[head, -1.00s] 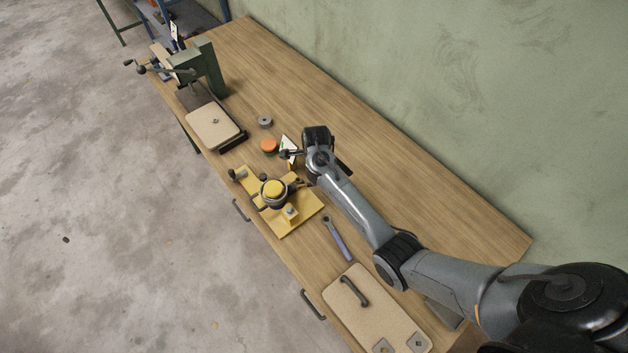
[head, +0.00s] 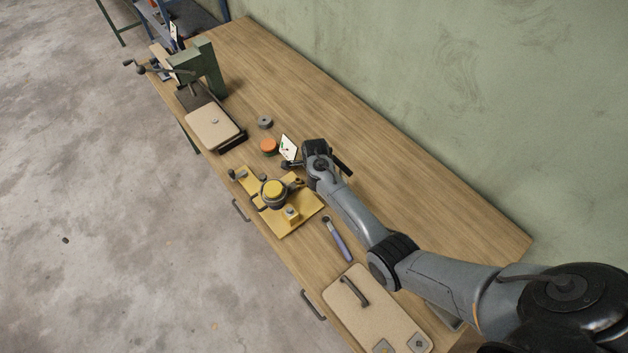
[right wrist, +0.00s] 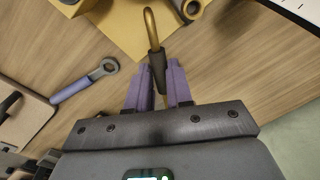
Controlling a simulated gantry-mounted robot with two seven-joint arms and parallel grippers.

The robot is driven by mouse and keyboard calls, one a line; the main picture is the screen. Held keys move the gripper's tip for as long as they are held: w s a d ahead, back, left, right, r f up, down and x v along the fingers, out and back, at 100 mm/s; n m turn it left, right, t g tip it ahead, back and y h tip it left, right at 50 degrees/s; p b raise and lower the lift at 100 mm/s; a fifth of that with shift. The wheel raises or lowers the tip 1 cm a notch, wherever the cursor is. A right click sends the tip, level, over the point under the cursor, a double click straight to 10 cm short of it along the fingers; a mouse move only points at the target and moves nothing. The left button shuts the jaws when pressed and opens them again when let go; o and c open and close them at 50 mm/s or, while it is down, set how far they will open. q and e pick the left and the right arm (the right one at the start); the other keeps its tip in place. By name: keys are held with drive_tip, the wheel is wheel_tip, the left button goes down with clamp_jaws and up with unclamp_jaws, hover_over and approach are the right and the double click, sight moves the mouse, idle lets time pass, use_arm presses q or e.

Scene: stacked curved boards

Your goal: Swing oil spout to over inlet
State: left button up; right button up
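The oil spout (right wrist: 149,24) is a bent brass tube with a dark sleeve, seen in the right wrist view. My right gripper (right wrist: 161,66) has its two purple fingers on either side of the dark sleeve, apparently closed against it. In the head view, my right gripper (head: 297,166) is beside the yellow fixture (head: 299,222), and my wrist partly hides the spout. The fixture carries a round dark-rimmed part with a yellow top (head: 273,188). I cannot tell which part is the inlet. My left gripper is not in view.
A wrench with a purple handle (head: 339,241) and a beige board (head: 364,315) with a handle lie nearer. An orange-topped tin (head: 268,145), a grey ring (head: 265,122) and a white card (head: 288,147) stand beyond. A green press (head: 205,68) is at the far end. The wall side is clear.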

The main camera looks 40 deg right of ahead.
clamp_jaws()
drive_tip(key=shift+w+d+m, duration=0.25)
drive_tip(key=shift+w+m, duration=0.25)
drive_tip(key=shift+m, duration=0.1)
drive_tip(key=d+m, duration=0.1)
drive_tip(key=w+m+b, duration=0.1)
drive_tip(key=m, duration=0.1)
drive_tip(key=shift+w+d, duration=0.3)
drive_tip(key=shift+d, duration=0.1)
drive_tip(key=o, duration=0.5)
unclamp_jaws()
